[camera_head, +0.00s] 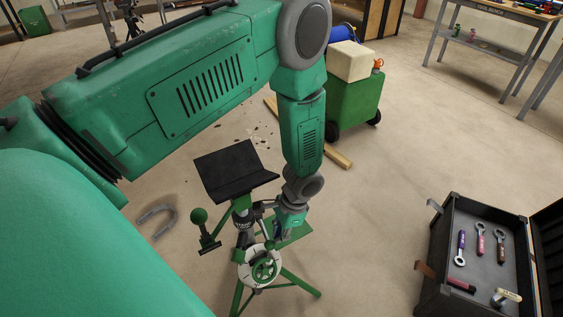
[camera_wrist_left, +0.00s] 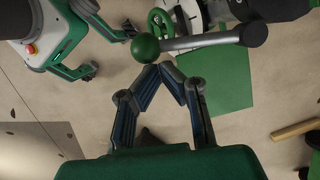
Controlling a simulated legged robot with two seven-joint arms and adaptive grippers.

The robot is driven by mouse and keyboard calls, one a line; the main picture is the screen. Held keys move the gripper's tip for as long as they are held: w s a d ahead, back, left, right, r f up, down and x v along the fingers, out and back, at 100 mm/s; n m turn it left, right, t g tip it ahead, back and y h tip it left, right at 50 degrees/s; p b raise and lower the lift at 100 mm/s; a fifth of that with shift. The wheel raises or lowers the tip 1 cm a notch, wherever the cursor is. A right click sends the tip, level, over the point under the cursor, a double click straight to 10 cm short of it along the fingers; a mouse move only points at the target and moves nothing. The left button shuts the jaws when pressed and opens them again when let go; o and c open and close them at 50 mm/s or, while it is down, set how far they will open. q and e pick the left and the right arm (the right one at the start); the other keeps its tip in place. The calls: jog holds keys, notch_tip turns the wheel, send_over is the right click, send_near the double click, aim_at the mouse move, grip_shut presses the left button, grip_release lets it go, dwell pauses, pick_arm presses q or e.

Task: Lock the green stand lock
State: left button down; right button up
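The green stand has a black V-shaped head (camera_head: 236,171), green legs (camera_head: 300,283) and a pale disc with a green handwheel (camera_head: 265,269). The handwheel also shows at the top of the left wrist view (camera_wrist_left: 160,22). A lever with a green ball (camera_wrist_left: 145,47) and metal rod lies just ahead of my left gripper (camera_wrist_left: 160,67). Its fingertips nearly meet, with nothing visible between them. Contact with the ball cannot be told. In the head view my left gripper (camera_head: 283,231) hangs right of the stand's post, its tips hard to make out.
An open black toolbox (camera_head: 433,250) is at the lower right. A green wheeled machine (camera_head: 358,102) and a wooden plank (camera_head: 337,156) are behind my left arm. Floor between stand and toolbox is clear.

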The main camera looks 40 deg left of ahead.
pick_arm(q)
jog(key=w+d+r, duration=0.1)
jog(key=w+d, duration=0.1)
jog(key=w, duration=0.4)
jog(key=w+d+r, duration=0.1)
jog(key=w+d, duration=0.2)
jog(key=w, duration=0.2)
jog(key=shift+w+d+r, duration=0.35)
